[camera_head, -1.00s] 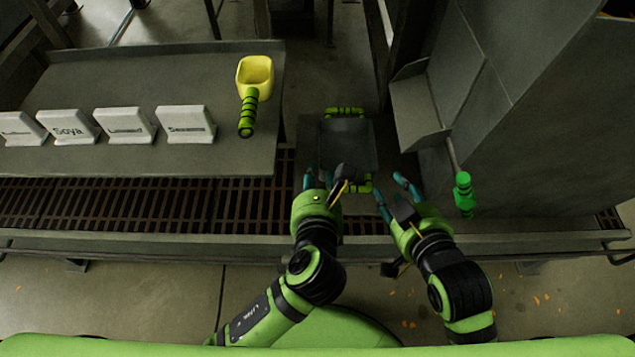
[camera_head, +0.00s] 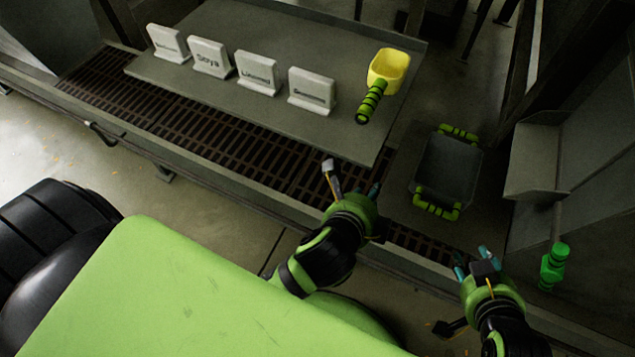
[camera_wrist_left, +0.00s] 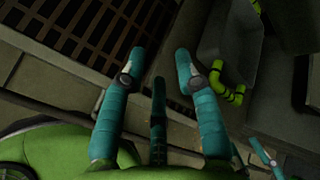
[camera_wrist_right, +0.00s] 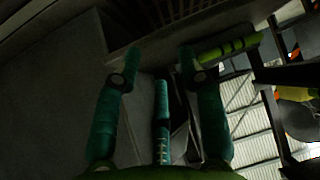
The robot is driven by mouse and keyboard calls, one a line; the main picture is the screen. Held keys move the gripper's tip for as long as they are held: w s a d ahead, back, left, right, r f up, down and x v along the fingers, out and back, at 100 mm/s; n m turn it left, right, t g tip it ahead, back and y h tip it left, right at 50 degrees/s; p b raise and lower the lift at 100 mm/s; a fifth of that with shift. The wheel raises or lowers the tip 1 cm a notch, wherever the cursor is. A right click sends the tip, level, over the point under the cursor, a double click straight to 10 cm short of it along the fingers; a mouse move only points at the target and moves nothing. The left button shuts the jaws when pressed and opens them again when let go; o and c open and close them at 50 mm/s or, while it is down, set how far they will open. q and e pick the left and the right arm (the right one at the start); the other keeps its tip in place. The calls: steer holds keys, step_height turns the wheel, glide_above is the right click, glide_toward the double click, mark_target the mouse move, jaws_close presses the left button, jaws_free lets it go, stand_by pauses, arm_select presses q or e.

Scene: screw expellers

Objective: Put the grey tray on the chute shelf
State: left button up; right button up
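The grey tray (camera_head: 447,165) has green, black-banded handles at its near and far ends. It sits level on a dark grey surface right of the long counter; it also shows at the top of the left wrist view (camera_wrist_left: 232,42). My left gripper (camera_head: 352,182) is open and empty, left of the tray and apart from it. My right gripper (camera_head: 473,262) is open and empty, in front of and below the tray. An angled grey chute plate (camera_head: 535,160) stands right of the tray; I cannot tell which surface is the chute shelf.
A yellow scoop (camera_head: 388,68) and several white label stands, one reading Soya (camera_head: 209,58), are on the grey counter (camera_head: 240,105). A dark grating (camera_head: 215,130) runs along its front. A green-handled lever (camera_head: 553,265) sticks out near my right gripper.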

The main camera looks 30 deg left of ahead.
arm_select(q)
steer(key=s+a+n, duration=0.2)
steer(key=a+n, duration=0.2)
steer(key=n, duration=0.6)
steer(key=s+a+n+g+h, duration=0.1)
steer(key=a+n, duration=0.4)
steer(key=n, duration=0.4)
steer(key=shift+s+a+f+n, duration=0.15)
steer(key=shift+s+f+n, duration=0.15)
steer(key=shift+s+n, duration=0.1)
